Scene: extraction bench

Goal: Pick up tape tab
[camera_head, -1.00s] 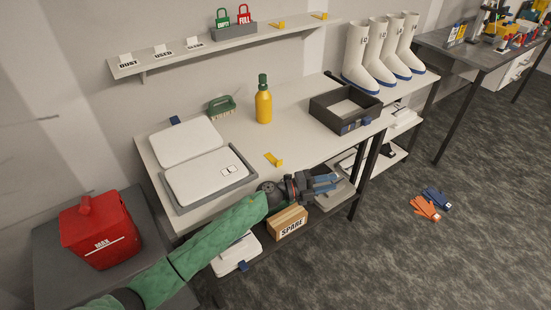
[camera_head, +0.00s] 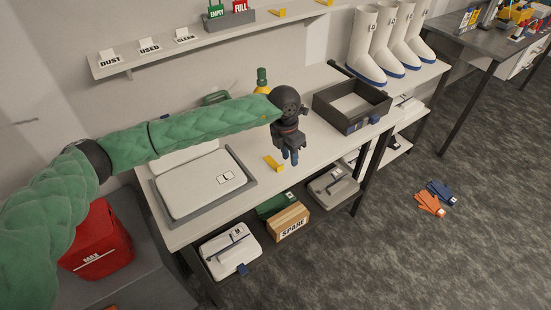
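A yellow tape tab (camera_head: 272,163) lies on the pale bench top, near the front edge and right of the grey tray. My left gripper (camera_head: 291,157) points down over the bench, just right of the tab and apart from it in the picture. Its blue fingers look small and overlap, so their opening is unclear. Two similar yellow tabs sit on the wall shelf, one in the middle (camera_head: 277,13) and one farther right (camera_head: 325,3). My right gripper is not in view.
My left arm partly hides the yellow bottle (camera_head: 262,88), the green brush (camera_head: 215,98) and a white lid. A grey tray (camera_head: 250,183) holds a white case. A dark open box (camera_head: 347,122) stands right of the gripper. White boots (camera_head: 365,50) stand beyond it.

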